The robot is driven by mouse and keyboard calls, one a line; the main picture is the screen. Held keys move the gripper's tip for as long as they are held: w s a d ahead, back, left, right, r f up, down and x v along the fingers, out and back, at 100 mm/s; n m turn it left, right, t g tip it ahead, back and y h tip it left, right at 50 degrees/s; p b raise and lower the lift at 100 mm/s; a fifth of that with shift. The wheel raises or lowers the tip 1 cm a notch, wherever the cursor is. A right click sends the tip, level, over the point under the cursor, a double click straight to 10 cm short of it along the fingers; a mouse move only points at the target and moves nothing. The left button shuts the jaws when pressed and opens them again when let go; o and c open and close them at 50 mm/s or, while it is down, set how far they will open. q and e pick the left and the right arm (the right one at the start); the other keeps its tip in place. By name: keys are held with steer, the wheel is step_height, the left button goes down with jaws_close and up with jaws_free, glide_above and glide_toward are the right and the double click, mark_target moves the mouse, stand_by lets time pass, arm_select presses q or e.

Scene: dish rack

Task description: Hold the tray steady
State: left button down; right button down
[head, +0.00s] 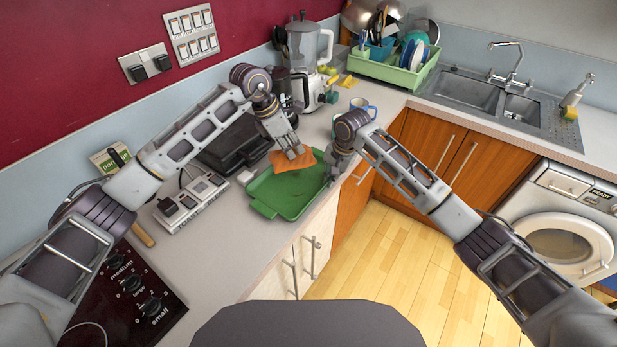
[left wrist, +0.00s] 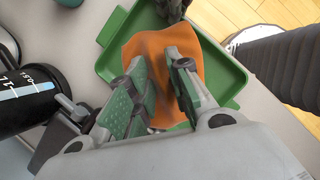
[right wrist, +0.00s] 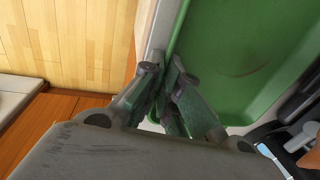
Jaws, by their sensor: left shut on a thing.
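The green tray (head: 268,208) lies on the counter near its front edge. My left gripper (head: 294,155) is above the tray and shut on an orange cloth (head: 282,165), which spreads out below its fingers. The cloth also shows in the left wrist view (left wrist: 148,48) over the tray floor. My right gripper (head: 333,172) is at the tray's rim on the counter's front side. In the right wrist view its fingers (right wrist: 166,72) are close together with the tray's wall between them. A faint brownish mark (right wrist: 245,70) shows on the tray floor.
A black appliance (head: 228,146) and a white power strip (head: 190,203) lie behind the tray. A blender (head: 304,60), mugs (head: 360,106) and a green dish rack (head: 395,72) stand further back.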

arm_select(q)
steer(key=shift+w+a+f, duration=0.15)
steer(key=shift+a+f, duration=0.35)
steer(key=shift+f, duration=0.35)
steer(key=shift+w+a+f, duration=0.15)
steer(key=shift+a+f, duration=0.3)
steer(key=shift+f, duration=0.35)
steer(key=shift+f, duration=0.15)
steer(key=shift+f, duration=2.85)
steer(key=shift+f, duration=0.95)
steer(key=shift+s+d, duration=0.6)
steer(key=shift+d, duration=0.15)
steer(key=shift+s+d, duration=0.55)
steer(key=shift+d, duration=0.2)
steer(key=shift+w, duration=0.1)
